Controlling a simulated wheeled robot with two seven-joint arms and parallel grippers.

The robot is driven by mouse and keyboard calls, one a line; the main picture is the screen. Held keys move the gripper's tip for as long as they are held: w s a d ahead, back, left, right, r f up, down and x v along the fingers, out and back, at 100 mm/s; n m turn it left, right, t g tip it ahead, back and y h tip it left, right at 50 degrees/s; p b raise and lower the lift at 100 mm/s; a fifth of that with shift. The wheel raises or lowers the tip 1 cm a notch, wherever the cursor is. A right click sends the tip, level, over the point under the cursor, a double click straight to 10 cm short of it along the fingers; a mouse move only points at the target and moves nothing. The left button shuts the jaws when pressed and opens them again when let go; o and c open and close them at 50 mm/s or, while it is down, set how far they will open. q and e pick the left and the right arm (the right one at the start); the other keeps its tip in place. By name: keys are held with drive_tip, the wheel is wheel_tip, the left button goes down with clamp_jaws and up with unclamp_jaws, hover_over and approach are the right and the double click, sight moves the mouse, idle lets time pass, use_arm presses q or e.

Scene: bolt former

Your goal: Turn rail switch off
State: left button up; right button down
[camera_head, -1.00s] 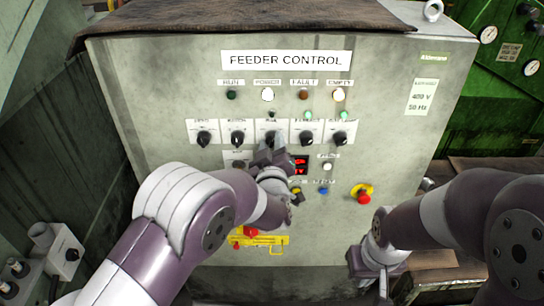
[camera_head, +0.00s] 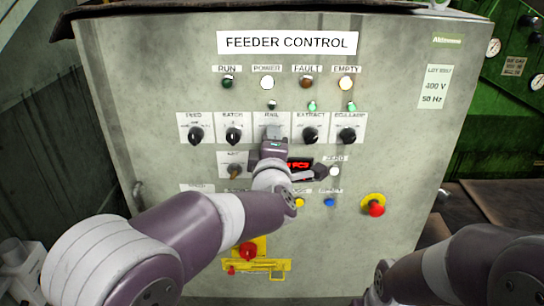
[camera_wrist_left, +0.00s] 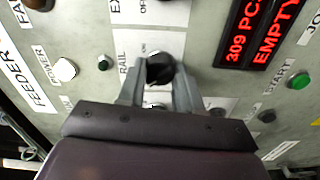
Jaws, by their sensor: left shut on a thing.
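The rail switch (camera_wrist_left: 160,68) is a black rotary knob on a white plate labelled RAIL, in the middle of the row of selector knobs. In the left wrist view it sits between the two grey fingers of my left gripper (camera_wrist_left: 159,88), which is shut on it. In the head view my left gripper (camera_head: 274,141) covers the knob, and only the top of the RAIL plate (camera_head: 272,117) shows. I cannot tell clearly which way the knob points. My right arm is at the lower right in the head view, and its fingers do not show.
A red display (camera_head: 300,165) lies just below right.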

use_arm(q)
drive_tip(key=shift+f+n+b, duration=0.1)
drive_tip(key=shift+n+b, duration=0.7)
drive_tip(key=shift+b, duration=0.05)
drive_tip(key=o, duration=1)
drive_tip(key=shift+o, duration=0.2)
drive_tip(key=s, duration=1.2)
drive_tip(key=shift+s, duration=0.35)
